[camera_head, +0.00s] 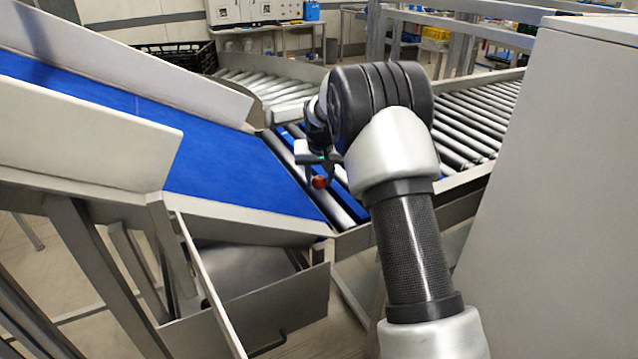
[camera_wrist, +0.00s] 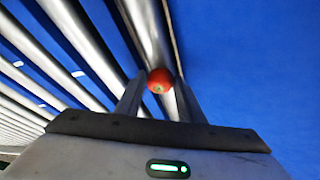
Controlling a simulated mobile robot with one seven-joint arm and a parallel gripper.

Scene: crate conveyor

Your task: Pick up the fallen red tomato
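The red tomato (camera_head: 319,182) is small and round and shows below my gripper, over the metal rollers beside the blue belt. It also shows in the wrist view (camera_wrist: 160,79), between the tips of my two fingers, with a greenish spot facing the camera. My gripper (camera_head: 318,174) points down; in the wrist view its fingers (camera_wrist: 161,88) stand apart, one on each side of the tomato. I see no clear gap between tomato and fingers, but cannot tell whether they press on it. I cannot tell whether the tomato rests on a roller.
The blue belt (camera_head: 225,165) slopes down from the left between pale side walls (camera_head: 85,130). A roller conveyor (camera_head: 480,120) runs at the right. A large grey box (camera_head: 570,190) stands close on the right. An open metal bin (camera_head: 275,315) sits below the belt's end.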

